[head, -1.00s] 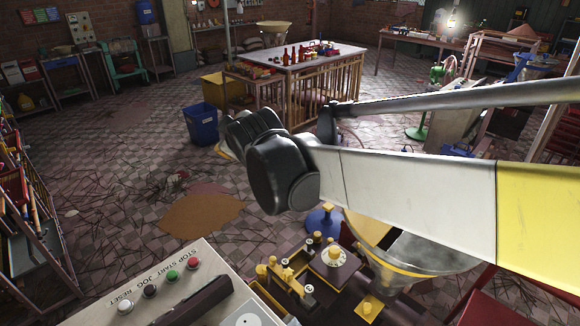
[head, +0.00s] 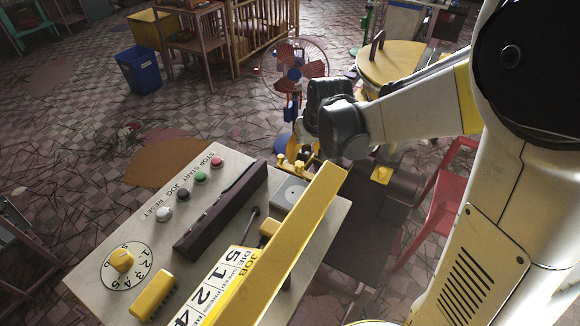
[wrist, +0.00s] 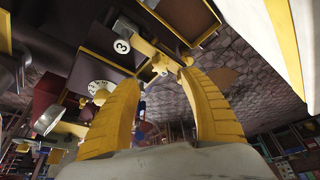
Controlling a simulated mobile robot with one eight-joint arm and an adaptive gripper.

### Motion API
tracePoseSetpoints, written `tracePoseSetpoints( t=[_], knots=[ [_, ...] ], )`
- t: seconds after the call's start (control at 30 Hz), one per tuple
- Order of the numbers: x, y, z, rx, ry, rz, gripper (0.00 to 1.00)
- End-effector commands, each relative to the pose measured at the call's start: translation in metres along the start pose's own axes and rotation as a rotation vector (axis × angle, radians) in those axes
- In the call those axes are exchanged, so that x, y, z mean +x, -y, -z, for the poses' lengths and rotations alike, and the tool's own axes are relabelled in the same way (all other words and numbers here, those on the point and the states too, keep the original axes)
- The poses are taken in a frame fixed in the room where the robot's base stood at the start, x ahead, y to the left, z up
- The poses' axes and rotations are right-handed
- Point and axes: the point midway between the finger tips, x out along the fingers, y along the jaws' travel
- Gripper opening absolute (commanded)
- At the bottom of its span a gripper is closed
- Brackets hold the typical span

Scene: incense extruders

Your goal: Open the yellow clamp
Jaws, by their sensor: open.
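In the wrist view, a yellow lever-like part (wrist: 160,65), which looks like the yellow clamp, sits just beyond my fingertips beside a white disc marked 3 (wrist: 121,46). My gripper (wrist: 158,83) is open, its two yellow fingers apart and empty. The lever's end shows in the gap between the fingertips, and I cannot tell whether a finger touches it. In the head view, small yellow parts of the machine (head: 299,164) show below my wrist. My arm and the control panel hide most of the clamp there.
A control panel (head: 236,167) with several buttons, a yellow knob (head: 121,260) and a long yellow bar (head: 290,235) fills the front. A fan (head: 295,75) stands behind my wrist. A red chair (head: 440,200) is at the right. A blue bin (head: 139,70) stands on open floor.

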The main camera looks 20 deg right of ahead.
Motion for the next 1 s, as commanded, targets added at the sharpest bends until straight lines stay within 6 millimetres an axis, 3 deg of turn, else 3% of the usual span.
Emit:
tracePoseSetpoints(
  t=[0.2,0.4,0.83,1.0],
  knots=[
    [0.049,0.001,-0.001,-0.003,-0.001,0.000,0.52],
    [0.079,0.001,0.000,-0.004,-0.002,0.000,0.52],
    [0.088,0.001,0.001,-0.004,-0.002,-0.001,0.52],
    [0.088,0.001,0.001,-0.004,-0.002,-0.001,0.02]
  ],
)
